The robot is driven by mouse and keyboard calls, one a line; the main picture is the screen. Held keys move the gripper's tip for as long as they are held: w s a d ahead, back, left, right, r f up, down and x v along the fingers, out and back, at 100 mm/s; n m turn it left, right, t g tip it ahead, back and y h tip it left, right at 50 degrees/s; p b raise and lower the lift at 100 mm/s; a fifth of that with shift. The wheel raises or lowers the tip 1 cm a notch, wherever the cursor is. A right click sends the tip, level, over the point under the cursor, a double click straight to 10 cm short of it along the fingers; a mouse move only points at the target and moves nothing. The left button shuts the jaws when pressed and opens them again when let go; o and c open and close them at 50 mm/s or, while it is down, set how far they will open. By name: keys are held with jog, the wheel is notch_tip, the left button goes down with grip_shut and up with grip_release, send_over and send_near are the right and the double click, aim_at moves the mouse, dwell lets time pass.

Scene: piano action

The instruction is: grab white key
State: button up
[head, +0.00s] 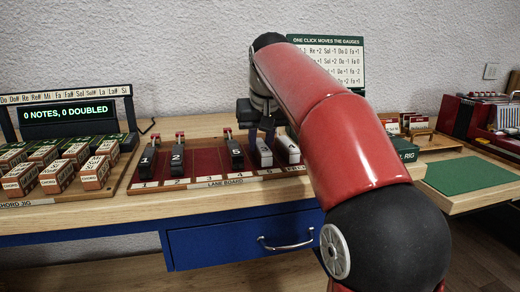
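On the lane board (205,160) in the head view stand several upright key pieces with number labels. A pale, white-grey key piece (288,149) stands at its right end, partly hidden by my arm. Another pale-faced piece (264,153) stands just left of it. Dark pieces with red tops stand further left, labelled 1 (147,158) and 2 (177,156), with one more (235,152) near the middle. My gripper (262,124) is above and behind the pale pieces. Its fingers are too small and dark to read, and I cannot tell whether it touches anything.
A chord jig with several lettered blocks (57,176) fills the left of the bench. A display (68,113) reads "0 NOTES, 0 DOUBLED". A gauge sign (330,62) stands behind my arm. A green mat (460,177) lies clear at right, before a red rack (490,117).

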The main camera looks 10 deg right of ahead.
grip_shut()
jog(key=shift+r, duration=0.1)
